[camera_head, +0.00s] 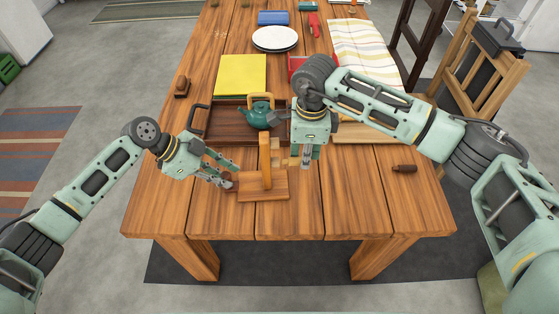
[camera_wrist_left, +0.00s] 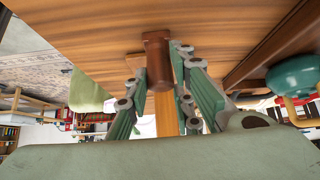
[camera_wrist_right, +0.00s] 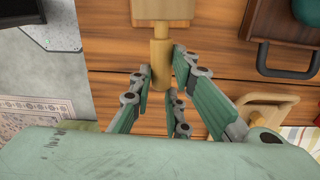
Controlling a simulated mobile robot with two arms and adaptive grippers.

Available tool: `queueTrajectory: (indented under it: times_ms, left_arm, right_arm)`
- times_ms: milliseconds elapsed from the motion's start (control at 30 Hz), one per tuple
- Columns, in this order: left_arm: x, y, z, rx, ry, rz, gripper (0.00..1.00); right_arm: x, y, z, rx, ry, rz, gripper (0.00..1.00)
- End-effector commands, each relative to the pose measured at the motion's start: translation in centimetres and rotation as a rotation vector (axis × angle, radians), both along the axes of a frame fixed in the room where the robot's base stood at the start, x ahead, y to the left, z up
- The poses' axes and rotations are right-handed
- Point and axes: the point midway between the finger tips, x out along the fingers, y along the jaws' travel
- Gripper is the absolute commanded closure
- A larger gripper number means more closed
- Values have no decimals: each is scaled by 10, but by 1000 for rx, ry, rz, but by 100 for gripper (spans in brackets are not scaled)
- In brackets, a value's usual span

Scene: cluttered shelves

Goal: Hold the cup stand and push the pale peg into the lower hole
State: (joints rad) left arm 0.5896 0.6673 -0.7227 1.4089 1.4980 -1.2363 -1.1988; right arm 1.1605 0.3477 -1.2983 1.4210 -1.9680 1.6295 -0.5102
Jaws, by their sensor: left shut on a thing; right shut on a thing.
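The cup stand is an upright wooden post (camera_head: 265,160) on a flat square base (camera_head: 264,194) near the table's front edge. My left gripper (camera_head: 231,183) is shut on a dark brown grip (camera_wrist_left: 157,62) at the base's left edge. My right gripper (camera_head: 306,163) points down just right of the post and is shut on the pale peg (camera_wrist_right: 160,64). A wider pale block (camera_wrist_right: 160,9) shows at the peg's far end. The peg lies level, on the post's right side. The lower hole is hidden, and I cannot tell whether the peg touches it.
A dark tray (camera_head: 228,130) holding a teal teapot (camera_head: 262,117) stands just behind the stand. A yellow sheet (camera_head: 241,76), a plate (camera_head: 274,38) and a striped towel (camera_head: 360,50) lie farther back. A small dark piece (camera_head: 404,169) lies at right. The front right is otherwise clear.

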Motion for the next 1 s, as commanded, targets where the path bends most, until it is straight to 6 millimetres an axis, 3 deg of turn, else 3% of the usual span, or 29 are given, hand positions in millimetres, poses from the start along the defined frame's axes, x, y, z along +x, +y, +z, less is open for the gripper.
queueTrajectory:
  times_ms: [1000]
  left_arm:
    - [-1,0,-1,2,4,0,100]
  right_arm:
    - [-1,21,0,0,-1,1,100]
